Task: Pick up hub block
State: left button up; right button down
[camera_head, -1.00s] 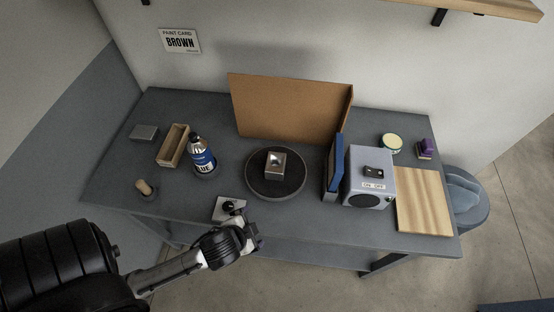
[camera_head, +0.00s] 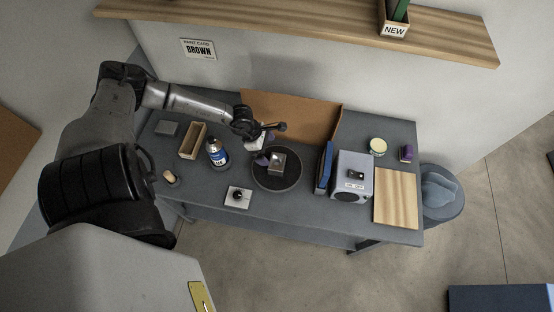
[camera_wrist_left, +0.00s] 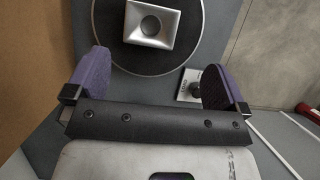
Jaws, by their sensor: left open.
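The hub block, a silver metal block (camera_head: 278,163) with a round hollow in its top, sits on a dark round turntable (camera_head: 285,184). The block also shows at the top of the left wrist view (camera_wrist_left: 165,38), partly cut off by the frame edge. My left gripper (camera_head: 270,148) is beside and above the block, on its far left side in the head view. Its two purple-padded fingers (camera_wrist_left: 156,78) are spread apart with nothing between them, and the block lies beyond their tips. My right gripper is not in view.
A brown panel (camera_head: 300,115) stands behind the turntable. A blue-labelled can (camera_head: 217,153) and wooden box (camera_head: 192,141) stand left. A blue panel (camera_head: 324,168) and grey switch box (camera_head: 352,178) stand right. A white plate with a black knob (camera_head: 238,197) lies in front.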

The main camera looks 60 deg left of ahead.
pick_arm(q)
send_near(279, 163)
jog(key=shift+w+d+f, duration=0.1)
jog(key=shift+d+f, duration=0.2)
jog(key=shift+d, duration=0.25)
jog(key=shift+w+d+f, duration=0.1)
jog(key=shift+d+f, duration=0.2)
jog(key=shift+d, duration=0.25)
jog(key=shift+p+x, duration=0.4)
jog(key=shift+x, duration=2.85)
jog(key=shift+a, duration=0.1)
jog(key=c, duration=1.1)
